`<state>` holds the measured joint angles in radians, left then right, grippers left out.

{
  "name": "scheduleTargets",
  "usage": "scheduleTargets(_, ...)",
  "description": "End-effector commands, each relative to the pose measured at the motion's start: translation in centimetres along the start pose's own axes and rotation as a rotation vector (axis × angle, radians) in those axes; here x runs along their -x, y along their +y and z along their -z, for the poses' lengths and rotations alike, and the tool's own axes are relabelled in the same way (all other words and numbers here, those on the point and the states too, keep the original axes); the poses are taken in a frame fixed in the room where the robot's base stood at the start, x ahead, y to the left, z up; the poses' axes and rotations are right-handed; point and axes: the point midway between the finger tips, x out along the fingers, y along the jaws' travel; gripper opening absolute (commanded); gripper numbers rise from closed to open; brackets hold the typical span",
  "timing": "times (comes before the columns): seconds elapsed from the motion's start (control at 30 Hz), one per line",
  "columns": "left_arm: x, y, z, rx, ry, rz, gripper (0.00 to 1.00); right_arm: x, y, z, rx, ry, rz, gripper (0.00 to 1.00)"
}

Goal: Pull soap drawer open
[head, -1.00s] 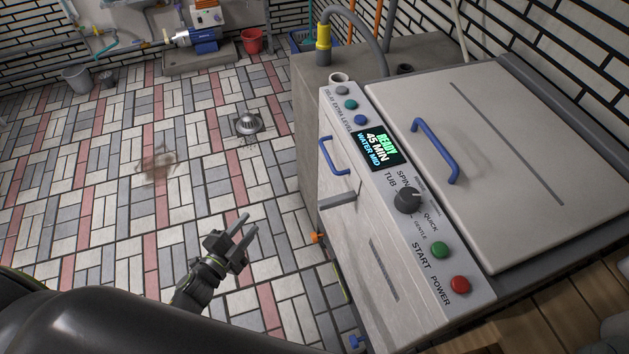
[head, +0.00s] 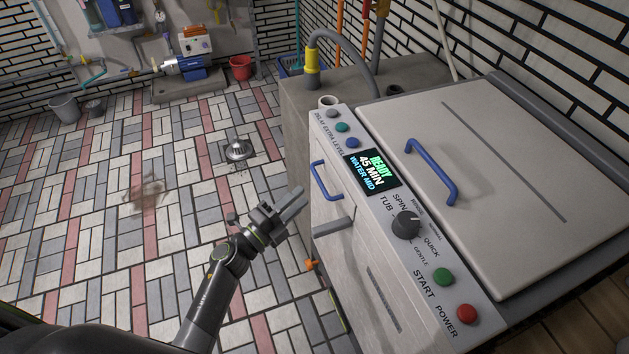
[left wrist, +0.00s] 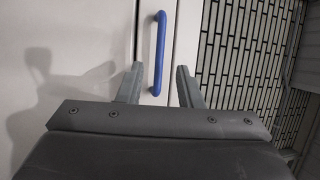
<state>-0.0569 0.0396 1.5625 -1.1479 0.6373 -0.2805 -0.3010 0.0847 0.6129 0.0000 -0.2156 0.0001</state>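The soap drawer (head: 337,198) is a pale panel at the upper left of the washing machine's front, and it looks flush with the front. Its blue bar handle (head: 325,181) stands out from it. The handle (left wrist: 159,52) also shows upright in the left wrist view, ahead of and between the fingertips. My left gripper (head: 297,200) is open and empty, just left of the drawer front and apart from the handle; its fingers (left wrist: 159,78) show spread in the left wrist view. My right gripper is not in view.
The washing machine's control panel (head: 428,255) has a dial and buttons. A grey bar (head: 334,227) sticks out below the drawer, and an orange fitting (head: 311,265) sits lower. The lid (head: 500,190) has another blue handle. The tiled floor on the left is mostly clear.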

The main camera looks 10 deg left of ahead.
Motion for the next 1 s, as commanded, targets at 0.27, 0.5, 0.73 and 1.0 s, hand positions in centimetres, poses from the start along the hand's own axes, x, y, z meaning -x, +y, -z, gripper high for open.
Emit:
scheduleTargets(0.27, -4.9, 0.0, 0.0, 0.0, 0.0, 0.001, 0.33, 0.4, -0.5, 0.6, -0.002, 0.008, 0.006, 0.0)
scheduleTargets(0.5, -6.2, 0.0, 0.0, 0.0, -0.001, -0.001, 0.33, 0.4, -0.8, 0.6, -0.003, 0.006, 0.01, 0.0)
scheduleTargets(0.73, -6.2, 0.1, 0.0, 0.0, -0.001, -0.001, 0.33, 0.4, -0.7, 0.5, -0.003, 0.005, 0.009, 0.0)
scheduleTargets(1.0, -6.1, 0.1, 0.0, 0.0, -0.001, -0.001, 0.0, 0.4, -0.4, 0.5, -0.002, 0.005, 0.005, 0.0)
